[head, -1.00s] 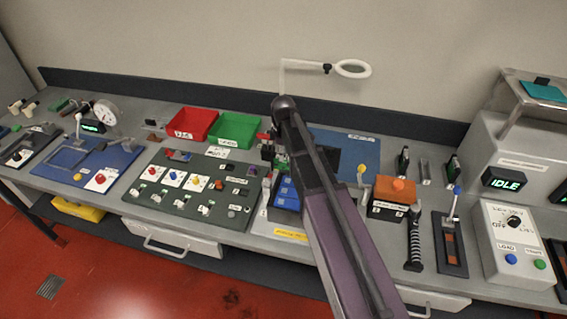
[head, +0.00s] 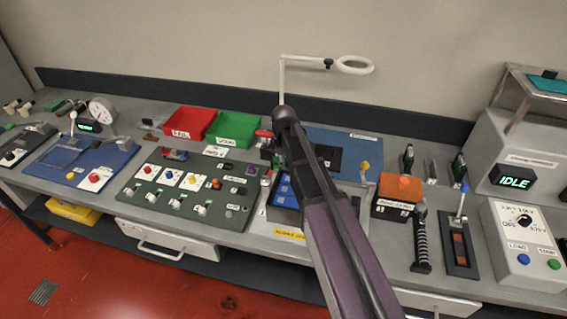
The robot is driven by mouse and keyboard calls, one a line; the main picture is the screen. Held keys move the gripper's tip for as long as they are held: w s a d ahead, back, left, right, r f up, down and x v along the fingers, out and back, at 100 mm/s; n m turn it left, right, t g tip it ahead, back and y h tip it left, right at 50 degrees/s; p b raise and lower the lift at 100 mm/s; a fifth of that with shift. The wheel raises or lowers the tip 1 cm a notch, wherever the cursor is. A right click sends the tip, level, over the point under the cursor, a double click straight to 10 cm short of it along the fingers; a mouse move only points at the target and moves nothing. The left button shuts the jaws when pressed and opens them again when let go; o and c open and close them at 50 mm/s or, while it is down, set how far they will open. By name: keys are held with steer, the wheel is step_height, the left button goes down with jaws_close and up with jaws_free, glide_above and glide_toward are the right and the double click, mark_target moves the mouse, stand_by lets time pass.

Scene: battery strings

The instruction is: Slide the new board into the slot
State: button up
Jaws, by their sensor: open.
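My arm crosses the middle of the head view, rising from the bottom edge to a dark joint above the bench. I cannot tell which is the new board. Small red and black parts (head: 266,145) show just left of the arm, too small to identify. I cannot make out the slot for certain.
A red bin (head: 190,123) and a green bin (head: 234,129) stand at the back. A dark switch panel (head: 150,197) lies left of the arm. An orange-topped box (head: 398,193) and a grey machine reading IDLE (head: 532,158) stand right. A white ring on an arm (head: 355,65) overhangs the back.

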stand_by(0.4)
jaws_close()
steer(key=shift+r, duration=0.1)
step_height(320, 180, up, 10)
steer(key=p, duration=1)
stand_by(1.0)
step_height(320, 180, up, 7)
steer(key=p, duration=0.7)
step_height(320, 180, down, 7)
steer(key=b, duration=0.7)
stand_by(0.5)
